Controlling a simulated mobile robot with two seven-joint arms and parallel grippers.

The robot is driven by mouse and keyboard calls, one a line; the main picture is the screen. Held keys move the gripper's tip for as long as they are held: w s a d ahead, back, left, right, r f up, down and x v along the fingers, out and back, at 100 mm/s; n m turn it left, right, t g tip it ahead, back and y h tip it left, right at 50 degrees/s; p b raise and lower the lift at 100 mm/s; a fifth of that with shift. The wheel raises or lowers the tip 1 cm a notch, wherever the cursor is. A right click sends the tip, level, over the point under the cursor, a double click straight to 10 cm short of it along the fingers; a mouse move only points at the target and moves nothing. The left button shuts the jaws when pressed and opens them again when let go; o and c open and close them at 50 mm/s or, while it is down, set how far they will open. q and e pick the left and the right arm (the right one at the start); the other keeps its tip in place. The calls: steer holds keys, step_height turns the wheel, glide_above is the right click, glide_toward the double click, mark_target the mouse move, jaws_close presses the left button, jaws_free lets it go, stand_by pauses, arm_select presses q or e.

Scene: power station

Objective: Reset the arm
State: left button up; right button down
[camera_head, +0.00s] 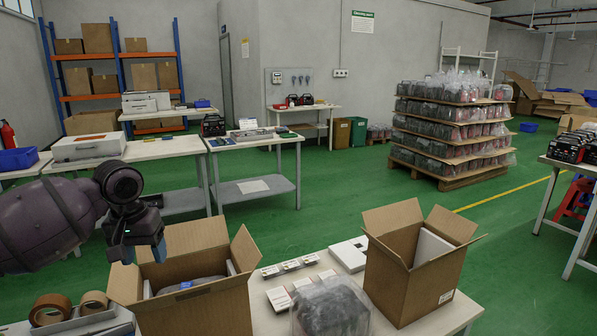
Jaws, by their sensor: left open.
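My left arm (45,225) comes in from the left, with its dark wrist raised above the table. My left gripper (140,255) points down and is open, with bluish fingertips apart. It is in front of or over the rear left part of an open cardboard box (205,310); I cannot tell how far above it. I see nothing held between the fingers. My right arm and right gripper are not in view.
The near table (300,258) also bears a second open box (415,285), a plastic-wrapped item (330,308), small white packs (280,299) and a white flat box (349,254). Tape rolls (50,309) lie at lower left. Green floor (345,195) is clear beyond.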

arm_select(q)
steer(key=w+d+r+m+t+h, duration=0.25)
steer(key=w+d+m+t, duration=0.25)
steer(key=w+t, duration=0.25)
steer(key=s+d+f+m+t+h, duration=0.3)
steer(key=s+d+f+m+t, duration=0.15)
steer(key=d+f, duration=0.25)
steer(key=s+a+f+n+y, duration=0.2)
steer(key=s+f, duration=0.6)
steer(key=s, duration=0.4)
steer(key=s+a+f+n+g+y+p, duration=0.1)
steer(key=s+a+f+n+y, duration=0.1)
steer(key=s+f, duration=0.7)
steer(key=s+a+f+n+g+y+p, duration=0.1)
steer(key=s+a+f+n+y, duration=0.1)
steer(key=s+f, duration=0.6)
steer(key=s+a+n, duration=0.1)
steer(key=s+a, duration=0.1)
steer(key=s, duration=0.5)
steer(key=shift+s+f, duration=0.15)
steer(key=shift+s, duration=0.2)
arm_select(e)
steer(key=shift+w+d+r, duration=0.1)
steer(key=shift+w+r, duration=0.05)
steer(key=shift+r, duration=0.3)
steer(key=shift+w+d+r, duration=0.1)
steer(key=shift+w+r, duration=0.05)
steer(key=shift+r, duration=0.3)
